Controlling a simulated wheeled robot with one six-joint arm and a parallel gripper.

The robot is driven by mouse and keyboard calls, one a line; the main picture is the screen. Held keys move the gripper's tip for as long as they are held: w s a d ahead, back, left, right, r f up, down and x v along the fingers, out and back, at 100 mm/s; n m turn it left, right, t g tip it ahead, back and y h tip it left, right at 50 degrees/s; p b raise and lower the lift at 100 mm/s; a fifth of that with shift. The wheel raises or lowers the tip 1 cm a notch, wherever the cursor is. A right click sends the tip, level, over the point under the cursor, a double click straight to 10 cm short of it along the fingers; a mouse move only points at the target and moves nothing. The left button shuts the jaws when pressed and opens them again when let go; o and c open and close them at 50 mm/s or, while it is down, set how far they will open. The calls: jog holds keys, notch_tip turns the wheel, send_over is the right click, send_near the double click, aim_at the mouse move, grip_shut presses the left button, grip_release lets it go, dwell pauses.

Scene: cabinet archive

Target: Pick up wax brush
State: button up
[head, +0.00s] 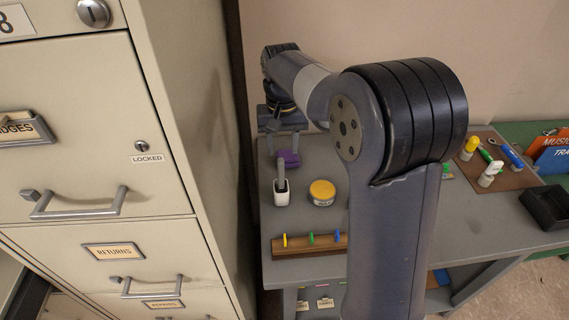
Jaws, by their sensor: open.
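My gripper (284,146) is open at the back left of the grey table, pointing down. A small purple object (288,159) lies just below and in front of its fingertips. I cannot tell whether they touch. Nearer stands a small white holder (281,195) with an upright grey handle (281,173) in it. Either this handled piece or the purple object may be the wax brush; the picture is too small to tell. A round tin with a yellow lid (321,190) sits right of the holder. My arm hides the middle of the table.
A beige filing cabinet (170,120) stands close on the left. A wooden rack (295,247) with coloured pegs is at the table's front edge. At right are a brown board (515,177) with coloured-handled items and a black tray (548,207). The wall is behind.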

aim_at(282, 160)
jog(key=shift+w+f, duration=0.2)
jog(key=shift+f, duration=0.25)
notch_tip(282, 160, down, 4)
jog(key=shift+s+r, duration=0.15)
jog(key=shift+a+f+p, duration=0.15)
jog(key=shift+f+p, duration=0.25)
jog(key=shift+f, duration=1.15)
jog(key=shift+a+f+p, duration=0.1)
jog(key=shift+f+p, duration=0.3)
jog(key=shift+f, duration=1.15)
jog(key=shift+c, duration=0.2)
grip_shut()
